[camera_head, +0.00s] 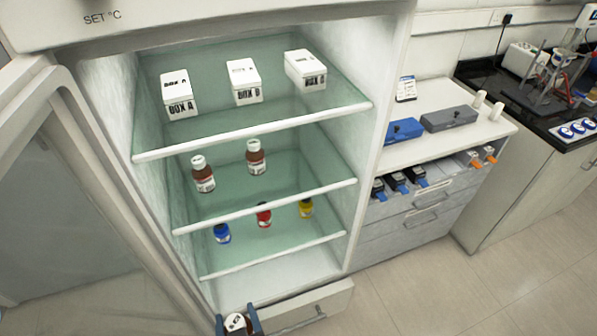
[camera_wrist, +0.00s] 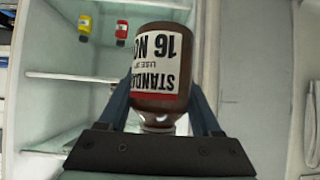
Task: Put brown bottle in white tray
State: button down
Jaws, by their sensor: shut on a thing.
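My gripper (camera_head: 237,320) is at the bottom edge of the head view, in front of the open fridge. It is shut on a brown bottle (camera_head: 236,323), whose pale cap shows between the dark fingers. In the wrist view the gripper (camera_wrist: 162,97) holds the brown bottle (camera_wrist: 158,97), with its white and red label upside down in the picture. Two more brown bottles, the left one (camera_head: 203,174) and the right one (camera_head: 256,157), stand on the fridge's middle shelf. I cannot make out a white tray in either view.
White boxes (camera_head: 243,81) stand on the top shelf (camera_head: 290,116). Blue (camera_head: 222,233), red (camera_head: 264,215) and yellow (camera_head: 306,208) bottles stand on the lower shelf. The open fridge door (camera_head: 70,200) is at the left. A counter (camera_head: 420,150) stands at the right.

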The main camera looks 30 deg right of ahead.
jog(key=w+d+r+m+g+h, duration=0.1)
jog(key=w+d+r+m+h, duration=0.1)
jog(key=w+d, duration=0.3)
jog(key=w+d+r+m+g+h, duration=0.2)
jog(key=w+d+r+m+h, duration=0.1)
jog(key=d, duration=0.7)
jog(key=w+m+h, duration=0.1)
jog(key=w+m, duration=0.1)
jog(key=shift+w+d, duration=0.3)
